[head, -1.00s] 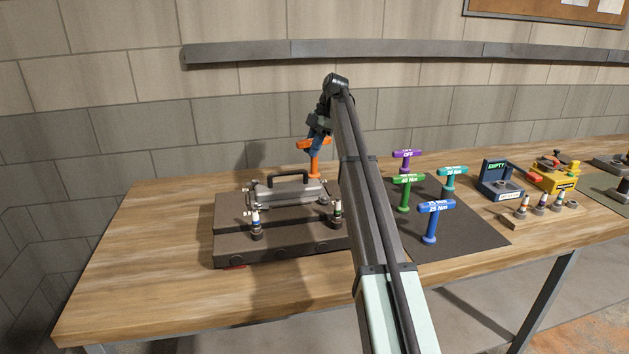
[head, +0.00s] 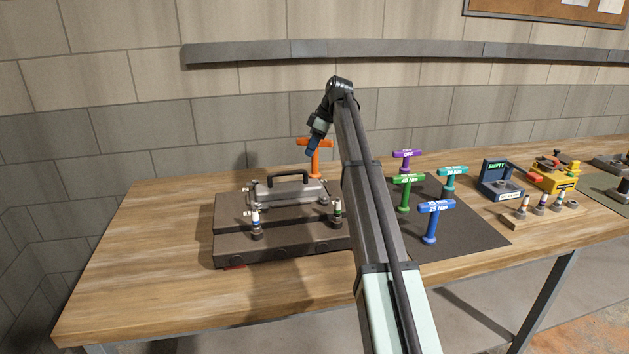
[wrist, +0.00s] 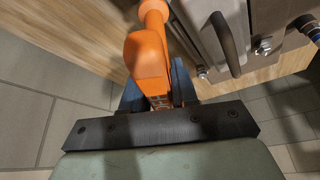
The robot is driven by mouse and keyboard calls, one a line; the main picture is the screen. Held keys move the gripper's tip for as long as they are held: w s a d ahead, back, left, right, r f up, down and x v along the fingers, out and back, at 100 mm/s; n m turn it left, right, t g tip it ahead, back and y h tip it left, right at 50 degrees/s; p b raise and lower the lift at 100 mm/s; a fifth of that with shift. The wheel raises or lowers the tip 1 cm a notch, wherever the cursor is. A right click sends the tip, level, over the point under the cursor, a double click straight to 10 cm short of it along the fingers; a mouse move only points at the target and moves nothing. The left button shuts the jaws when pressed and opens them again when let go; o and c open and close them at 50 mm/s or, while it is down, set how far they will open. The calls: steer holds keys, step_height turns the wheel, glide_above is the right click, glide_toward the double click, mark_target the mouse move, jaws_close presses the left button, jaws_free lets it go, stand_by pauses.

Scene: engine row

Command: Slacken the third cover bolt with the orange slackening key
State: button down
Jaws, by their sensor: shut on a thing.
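The orange slackening key (head: 316,158) stands upright behind the right end of the engine cover, its shaft partly hidden by the cover's right side. My gripper (head: 312,150) is shut on its handle; in the wrist view the orange key (wrist: 148,55) sits between the blue fingers (wrist: 156,92). The engine cover (head: 288,193) with a black handle lies on a dark block (head: 235,240). Two bolts show at its front: one with a blue and white band (head: 256,220) at left, one with a green and white band (head: 338,210) at right.
On a dark mat (head: 470,240) at right stand purple (head: 405,158), green (head: 406,190), teal (head: 451,178) and blue (head: 433,215) keys. A box marked EMPTY (head: 500,180), a yellow device (head: 553,175) and a wooden bolt rack (head: 545,212) are farther right. The table's left side is clear.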

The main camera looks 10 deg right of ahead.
steer(key=m+t+h, duration=0.1)
steer(key=m, duration=0.2)
steer(key=shift+m, duration=0.4)
steer(key=m, duration=0.2)
steer(key=m+t+h, duration=0.1)
steer(key=m, duration=0.1)
steer(key=shift+w+d+r+m+h, duration=0.1)
steer(key=shift+m+h, duration=0.2)
steer(key=m, duration=0.2)
steer(key=m+h, duration=0.1)
steer(key=m, duration=0.1)
steer(key=shift+w+d+t+h, duration=0.1)
steer(key=shift+w+t+h, duration=0.05)
steer(key=shift+t+h, duration=0.15)
steer(key=m+h, duration=0.1)
steer(key=m, duration=0.3)
steer(key=shift+w+d+m+h, duration=0.1)
steer(key=shift+m+h, duration=0.3)
steer(key=shift+m, duration=0.3)
